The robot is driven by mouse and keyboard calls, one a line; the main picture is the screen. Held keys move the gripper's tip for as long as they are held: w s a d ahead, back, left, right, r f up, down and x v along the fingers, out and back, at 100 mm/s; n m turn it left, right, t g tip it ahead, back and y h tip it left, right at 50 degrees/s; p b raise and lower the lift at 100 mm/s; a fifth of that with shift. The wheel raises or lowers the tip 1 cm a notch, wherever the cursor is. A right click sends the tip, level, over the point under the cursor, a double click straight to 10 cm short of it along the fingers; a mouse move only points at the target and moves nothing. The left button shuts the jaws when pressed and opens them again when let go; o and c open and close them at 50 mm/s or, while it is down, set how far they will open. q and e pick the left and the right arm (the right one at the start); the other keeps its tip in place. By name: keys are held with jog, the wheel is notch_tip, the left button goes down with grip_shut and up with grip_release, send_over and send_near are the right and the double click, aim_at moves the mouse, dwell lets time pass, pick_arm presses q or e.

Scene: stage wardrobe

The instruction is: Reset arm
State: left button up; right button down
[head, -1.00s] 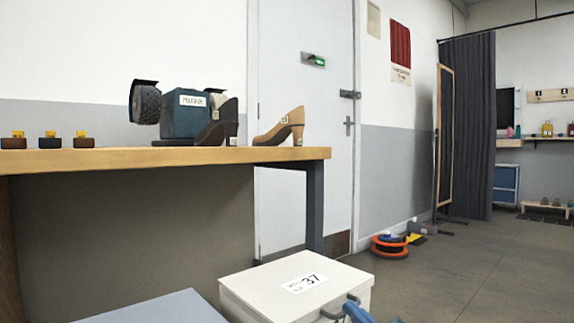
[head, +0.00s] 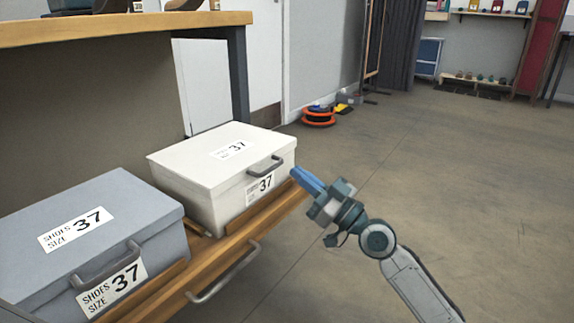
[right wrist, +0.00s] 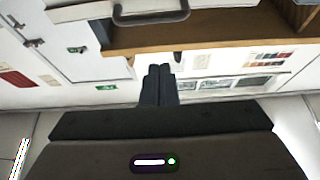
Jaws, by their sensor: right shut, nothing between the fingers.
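My right gripper (head: 300,177) is in the head view, just right of the white shoe box. Its blue fingers are together, with nothing between them. In the right wrist view the closed fingers (right wrist: 158,84) point away from the camera, below a wooden edge and a grey handle in the picture. My left gripper is not in view.
A white box (head: 205,165) and a grey box (head: 85,235), both labelled size 37, sit in an open wooden drawer (head: 215,262) with a metal handle. A wooden table (head: 120,27) stands above. An orange cable reel (head: 319,116) lies behind. The floor at right is clear.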

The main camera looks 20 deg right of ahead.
jog(key=shift+b+v, duration=0.75)
jog(key=shift+v, duration=1.1)
jog(key=shift+a+f, duration=0.1)
jog(key=shift+f, duration=0.05)
